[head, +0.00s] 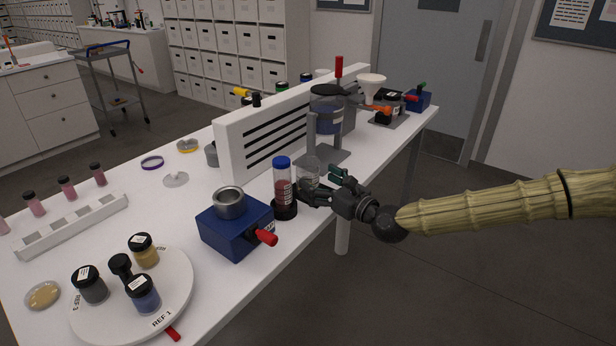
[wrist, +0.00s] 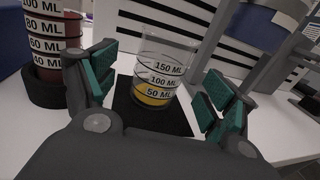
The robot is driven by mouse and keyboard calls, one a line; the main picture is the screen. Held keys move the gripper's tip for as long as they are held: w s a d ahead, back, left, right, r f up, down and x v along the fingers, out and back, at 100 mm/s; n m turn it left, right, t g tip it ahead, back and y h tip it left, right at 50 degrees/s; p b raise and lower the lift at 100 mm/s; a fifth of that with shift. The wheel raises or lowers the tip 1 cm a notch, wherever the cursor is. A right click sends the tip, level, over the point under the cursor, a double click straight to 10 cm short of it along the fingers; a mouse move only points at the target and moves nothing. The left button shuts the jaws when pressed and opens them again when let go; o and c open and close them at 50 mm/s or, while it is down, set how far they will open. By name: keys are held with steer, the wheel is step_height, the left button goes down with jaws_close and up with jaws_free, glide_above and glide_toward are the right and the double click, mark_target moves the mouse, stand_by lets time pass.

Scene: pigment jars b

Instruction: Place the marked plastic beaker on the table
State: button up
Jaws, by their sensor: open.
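The marked plastic beaker (wrist: 160,80) is clear, with 50, 100 and 150 ML marks and yellow contents at the bottom. It stands upright on a black square pad (wrist: 181,121) on the white table (head: 290,243). In the head view the beaker (head: 308,172) is partly hidden behind my gripper (head: 323,184). My gripper (wrist: 160,82) is open, its green-padded fingers to the left and right of the beaker in the wrist view. Gaps show between the pads and the beaker. Whether the fingertips reach past it is unclear.
A blue-capped marked tube (head: 282,183) of dark red contents stands in a black holder close left. A grey stand with a dark vessel (head: 327,108) is just behind. A slotted white divider (head: 262,139) runs along the table. A blue heater (head: 236,232) sits nearer the front.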

mark_target(316, 179)
steer(key=shift+p+x, duration=0.4)
steer(key=shift+x, duration=1.5)
steer(key=shift+w+d, duration=0.1)
steer(key=c, duration=1.1)
steer(key=shift+o, duration=0.2)
